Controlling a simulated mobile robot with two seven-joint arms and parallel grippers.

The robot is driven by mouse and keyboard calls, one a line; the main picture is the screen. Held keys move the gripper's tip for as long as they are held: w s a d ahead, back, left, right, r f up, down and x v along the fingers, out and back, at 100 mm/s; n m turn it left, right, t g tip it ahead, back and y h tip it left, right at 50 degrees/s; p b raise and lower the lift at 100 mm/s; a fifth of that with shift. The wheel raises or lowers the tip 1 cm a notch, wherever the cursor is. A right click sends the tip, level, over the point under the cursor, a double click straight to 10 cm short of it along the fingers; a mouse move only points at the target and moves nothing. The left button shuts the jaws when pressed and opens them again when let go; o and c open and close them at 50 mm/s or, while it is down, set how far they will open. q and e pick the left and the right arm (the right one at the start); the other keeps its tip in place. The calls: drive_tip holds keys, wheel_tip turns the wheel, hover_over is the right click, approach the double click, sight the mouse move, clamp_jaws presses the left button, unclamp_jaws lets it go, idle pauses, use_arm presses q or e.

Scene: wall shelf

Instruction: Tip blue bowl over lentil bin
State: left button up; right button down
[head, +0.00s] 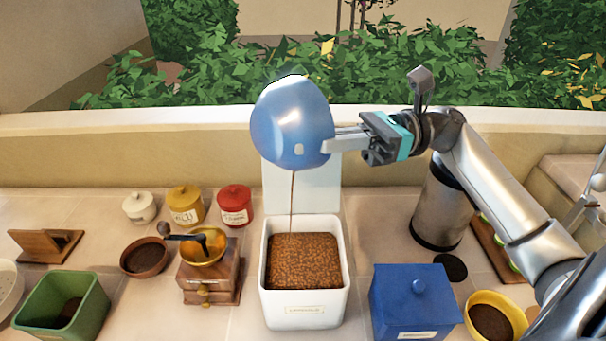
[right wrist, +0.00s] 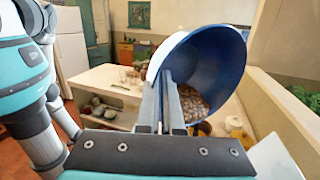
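The blue bowl (head: 290,122) is held tilted on its side in the air above the lentil bin. My right gripper (head: 335,143) is shut on the bowl's rim. In the right wrist view the bowl (right wrist: 215,65) shows its dark blue inside, with brown lentils (right wrist: 193,104) lying along its lower wall. The white lentil bin (head: 305,309) stands open on the counter with its lid raised behind, and brown lentils fill much of it. A thin brown stream (head: 292,200) runs down from the bowl into the bin. My left gripper is not in view.
A blue lidded box (head: 412,300) stands right of the bin, with a yellow bowl (head: 495,316) beyond it. A wooden grinder (head: 210,272) is to the left. White, yellow and red jars (head: 235,205) stand behind it. A green bin (head: 62,305) is far left.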

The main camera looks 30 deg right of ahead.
drive_tip(key=shift+w+d, duration=0.15)
drive_tip(key=shift+d, duration=0.1)
drive_tip(key=shift+a+r+y, duration=0.1)
drive_tip(key=shift+y, duration=0.2)
drive_tip(key=shift+d+p, duration=0.2)
drive_tip(key=shift+p, duration=0.15)
drive_tip(key=shift+y, duration=0.3)
drive_tip(key=shift+m, duration=0.3)
drive_tip(key=shift+d, duration=0.25)
